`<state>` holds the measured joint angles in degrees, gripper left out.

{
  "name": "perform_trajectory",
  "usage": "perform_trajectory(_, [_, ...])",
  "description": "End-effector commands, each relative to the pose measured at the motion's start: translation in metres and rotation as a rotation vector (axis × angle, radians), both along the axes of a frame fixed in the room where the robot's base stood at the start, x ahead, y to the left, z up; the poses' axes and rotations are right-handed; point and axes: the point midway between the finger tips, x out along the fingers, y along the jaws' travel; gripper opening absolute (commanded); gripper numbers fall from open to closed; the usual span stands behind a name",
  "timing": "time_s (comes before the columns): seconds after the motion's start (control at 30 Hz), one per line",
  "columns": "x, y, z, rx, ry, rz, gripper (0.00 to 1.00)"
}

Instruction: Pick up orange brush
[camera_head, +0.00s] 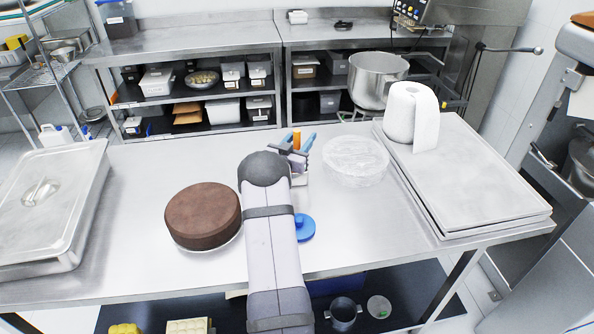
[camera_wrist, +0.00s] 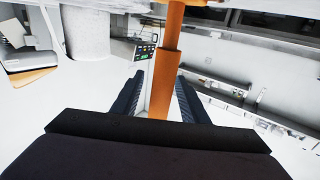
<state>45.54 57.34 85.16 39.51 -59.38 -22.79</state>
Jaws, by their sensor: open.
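The orange brush (camera_head: 296,138) shows in the head view as a short upright orange piece at the back of the table, just beyond my arm. In the wrist view its orange handle (camera_wrist: 166,60) runs from the top edge down between the fingers. My gripper (camera_head: 297,143) has its two blue-grey fingers on either side of the brush. In the wrist view my gripper (camera_wrist: 160,92) is open, and whether a finger touches the handle is not clear. The brush's lower part is hidden by my gripper and arm.
A chocolate cake (camera_head: 203,216) stands left of my arm, and a blue knobbed piece (camera_head: 304,229) lies right of it. A plastic-wrapped round item (camera_head: 356,163) sits right of the brush. A paper roll (camera_head: 411,116) stands on stacked trays (camera_head: 470,180). Bare table lies left of the brush.

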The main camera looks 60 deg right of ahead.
Motion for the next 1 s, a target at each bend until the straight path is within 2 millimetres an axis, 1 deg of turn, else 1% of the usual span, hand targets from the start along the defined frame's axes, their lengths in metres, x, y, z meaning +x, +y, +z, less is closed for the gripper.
perform_trajectory(0.1, [0.000, 0.000, 0.000, 0.000, 0.000, 0.000, 0.40])
perform_trajectory(0.13, [0.000, 0.000, 0.000, 0.000, 0.000, 0.000, 0.38])
perform_trajectory(0.17, [0.000, 0.000, 0.000, 0.000, 0.000, 0.000, 0.31])
perform_trajectory(0.2, [0.000, 0.000, 0.000, 0.000, 0.000, 0.000, 0.21])
perform_trajectory(0.3, [0.000, 0.000, 0.000, 0.000, 0.000, 0.000, 0.00])
perform_trajectory(0.6, [0.000, 0.000, 0.001, -0.001, -0.001, 0.000, 0.00])
perform_trajectory(0.77, [0.000, 0.000, 0.008, -0.002, -0.002, 0.000, 0.00])
perform_trajectory(0.87, [0.000, 0.000, 0.019, -0.003, -0.004, -0.001, 0.00])
perform_trajectory(1.0, [0.000, 0.000, 0.040, -0.004, -0.005, 0.000, 0.00])
